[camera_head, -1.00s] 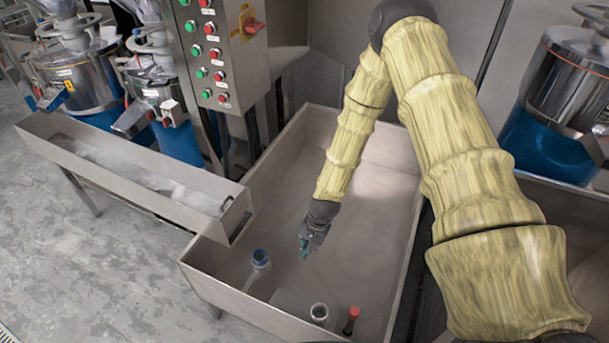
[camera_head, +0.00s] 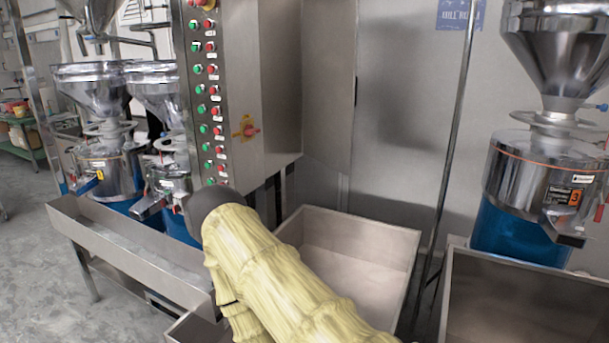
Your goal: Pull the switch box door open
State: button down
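The switch box (camera_head: 235,90) is a tall grey metal cabinet left of centre. Its narrow left face carries columns of green and red buttons. My gripper is out of the picture.
A steel trough (camera_head: 395,240) stands below and right of the box. A long narrow trough (camera_head: 130,256) is at left, by steel grinders (camera_head: 95,88). Another grinder (camera_head: 540,175) stands at right, above a second bin (camera_head: 480,262). Grey floor shows at left.

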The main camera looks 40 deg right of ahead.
aim_at(330, 27)
jog(key=z, duration=0.25)
jog(key=k, duration=0.25)
jog(key=u, duration=0.9)
jog(key=i, duration=1.25)
jog(key=z, duration=1.15)
jog(key=i, duration=0.75)
jog(key=z, duration=0.7)
